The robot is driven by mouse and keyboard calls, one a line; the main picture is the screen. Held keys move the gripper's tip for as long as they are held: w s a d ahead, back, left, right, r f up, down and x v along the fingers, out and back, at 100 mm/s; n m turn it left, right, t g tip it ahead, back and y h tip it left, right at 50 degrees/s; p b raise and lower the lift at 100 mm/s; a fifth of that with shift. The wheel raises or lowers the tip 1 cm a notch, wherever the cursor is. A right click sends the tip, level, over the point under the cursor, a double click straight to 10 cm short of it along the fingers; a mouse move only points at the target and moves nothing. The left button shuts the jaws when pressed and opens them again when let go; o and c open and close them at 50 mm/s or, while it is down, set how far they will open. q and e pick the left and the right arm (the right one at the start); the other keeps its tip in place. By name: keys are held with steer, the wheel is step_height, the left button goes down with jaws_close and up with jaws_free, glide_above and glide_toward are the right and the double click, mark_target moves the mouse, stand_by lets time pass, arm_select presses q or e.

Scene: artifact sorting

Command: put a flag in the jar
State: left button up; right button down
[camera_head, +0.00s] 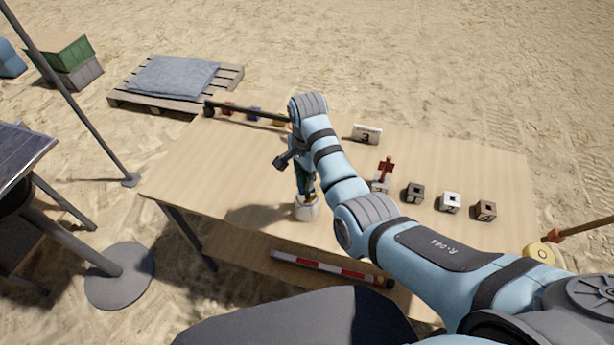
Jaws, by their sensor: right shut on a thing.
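A small white jar (307,211) stands upright on the wooden table, near its front edge. My right gripper (304,186) is just above the jar, pointing down and shut on a flag whose cloth is mostly hidden by the gripper and arm. A greenish-blue patch shows at the fingers. I cannot tell whether the flag's lower end is inside the jar's mouth. Behind, a dark bar lies along the table's back left, with a red flag (229,107), a blue flag (254,113) and a yellowish piece (278,122) by it. My left gripper is out of view.
The wooden table (180,165) has clear room at left. A number 3 card (367,134) stands at the back. A red figure (386,166) stands on a small block, with several marked blocks in a row to its right. A red-white pole (330,268) lies below the table's front edge.

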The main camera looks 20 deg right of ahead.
steer(key=shift+f+b, duration=0.55)
steer(key=shift+f, duration=0.7)
steer(key=c, duration=1.6)
jaws_free()
steer(key=shift+c, duration=0.2)
steer(key=shift+r, duration=0.1)
steer(key=shift+r, duration=0.35)
step_height(320, 180, up, 7)
steer(key=shift+f, duration=0.15)
steer(key=shift+f, duration=0.1)
